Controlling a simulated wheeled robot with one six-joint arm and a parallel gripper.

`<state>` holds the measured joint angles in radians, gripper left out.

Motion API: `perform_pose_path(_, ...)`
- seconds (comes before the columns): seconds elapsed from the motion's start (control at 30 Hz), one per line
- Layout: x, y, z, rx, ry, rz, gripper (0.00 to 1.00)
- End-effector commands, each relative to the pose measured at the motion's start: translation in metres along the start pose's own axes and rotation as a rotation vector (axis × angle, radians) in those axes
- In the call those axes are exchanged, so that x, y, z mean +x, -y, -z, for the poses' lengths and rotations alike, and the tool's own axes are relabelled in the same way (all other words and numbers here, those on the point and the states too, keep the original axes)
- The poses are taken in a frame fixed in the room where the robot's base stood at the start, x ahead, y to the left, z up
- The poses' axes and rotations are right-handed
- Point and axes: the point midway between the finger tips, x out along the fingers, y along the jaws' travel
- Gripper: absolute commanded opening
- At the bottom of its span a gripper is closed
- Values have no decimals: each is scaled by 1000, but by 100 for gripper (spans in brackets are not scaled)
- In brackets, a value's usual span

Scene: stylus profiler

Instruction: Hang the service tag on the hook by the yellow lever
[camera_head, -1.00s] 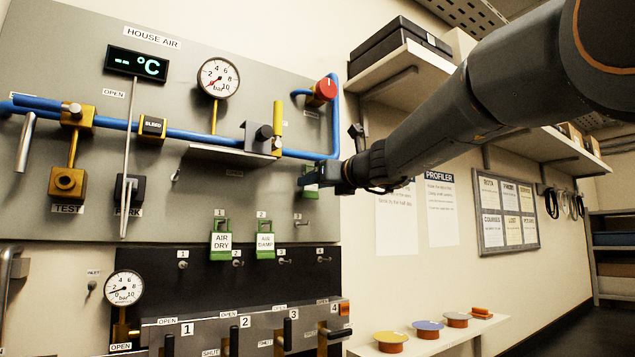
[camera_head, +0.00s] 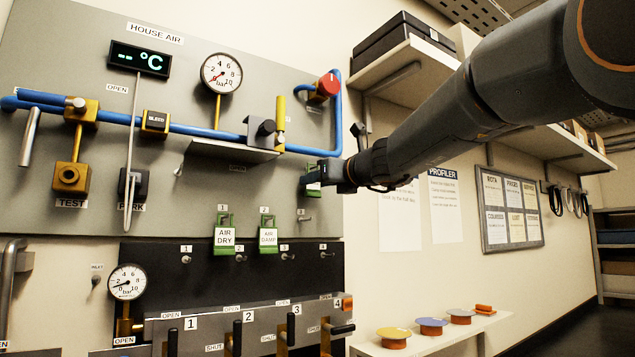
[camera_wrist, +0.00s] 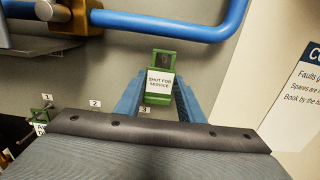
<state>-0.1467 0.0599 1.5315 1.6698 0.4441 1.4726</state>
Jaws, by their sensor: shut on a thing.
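The service tag (camera_wrist: 160,86) is green with a white label reading "SHUT FOR SERVICE". My gripper (camera_wrist: 158,95) is shut on it, with one blue finger at each side in the wrist view. In the head view my gripper (camera_head: 326,174) holds the tag (camera_head: 311,181) in front of the grey panel's right edge, below the blue pipe. The yellow lever (camera_head: 281,113) stands upright on the pipe, up and left of my gripper. I cannot make out a hook right beside the lever. An empty hook (camera_head: 303,217) numbered 3 is below the tag.
Green tags "AIR DRY" (camera_head: 224,236) and "AIR DAMP" (camera_head: 268,237) hang on hooks 1 and 2. A small ledge (camera_head: 233,150) juts out left of the lever.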

Motion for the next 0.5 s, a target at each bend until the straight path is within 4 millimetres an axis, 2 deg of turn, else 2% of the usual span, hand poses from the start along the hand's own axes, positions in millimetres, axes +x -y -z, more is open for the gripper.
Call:
perform_pose_path(0.3,0,0,1,0,0,0,0)
perform_pose_path(0.33,0,0,1,0,0,0,38)
perform_pose_path(0.43,0,0,1,0,0,0,55)
perform_pose_path(0.5,0,0,1,0,0,0,56)
